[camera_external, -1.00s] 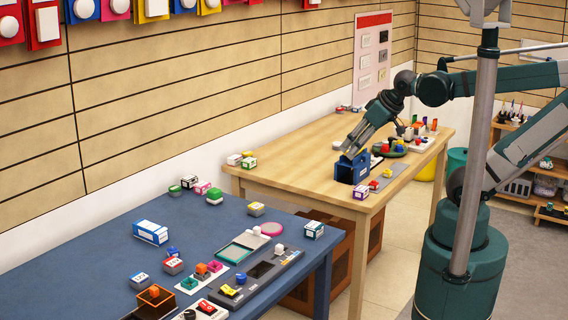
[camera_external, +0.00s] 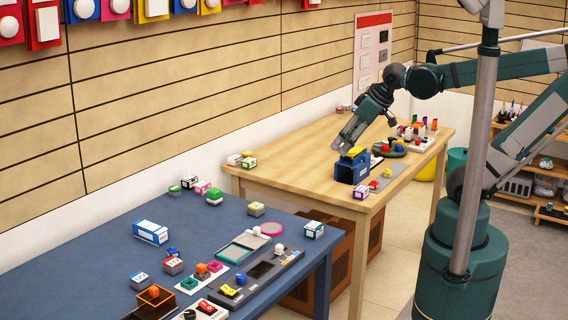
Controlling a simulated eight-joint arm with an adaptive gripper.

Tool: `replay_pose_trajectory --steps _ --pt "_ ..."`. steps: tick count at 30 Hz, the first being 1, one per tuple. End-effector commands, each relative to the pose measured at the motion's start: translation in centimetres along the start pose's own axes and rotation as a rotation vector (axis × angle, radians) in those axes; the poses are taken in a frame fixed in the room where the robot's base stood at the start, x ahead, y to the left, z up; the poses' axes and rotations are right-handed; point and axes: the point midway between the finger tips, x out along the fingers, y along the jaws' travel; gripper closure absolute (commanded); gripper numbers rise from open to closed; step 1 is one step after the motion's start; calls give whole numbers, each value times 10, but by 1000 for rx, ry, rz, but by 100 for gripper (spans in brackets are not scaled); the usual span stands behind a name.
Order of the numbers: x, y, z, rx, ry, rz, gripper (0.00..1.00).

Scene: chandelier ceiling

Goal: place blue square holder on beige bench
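The blue square holder (camera_external: 345,170) stands upright on the beige bench (camera_external: 310,150), close to its front edge. A small yellow piece (camera_external: 356,152) shows at its top. My gripper (camera_external: 342,147) is just above and to the left of the holder, pointing down. Its two grey fingers look apart, with nothing seen between them. The fingertips overlap the holder's upper edge in this view, so I cannot tell whether they touch it.
A white and purple block (camera_external: 361,192) and a grey strip with red pieces (camera_external: 395,175) lie near the holder. A blue table (camera_external: 80,260) with several small objects stands in front.

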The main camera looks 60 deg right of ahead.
Motion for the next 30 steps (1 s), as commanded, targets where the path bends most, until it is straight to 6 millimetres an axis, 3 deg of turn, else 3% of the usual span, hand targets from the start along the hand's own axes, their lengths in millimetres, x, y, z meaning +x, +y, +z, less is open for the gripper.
replay_pose_trajectory --steps 14,30 --pt "16 -34 -78 -393 -55 -31 62" --pt "52 -93 -156 -839 -106 -72 62"
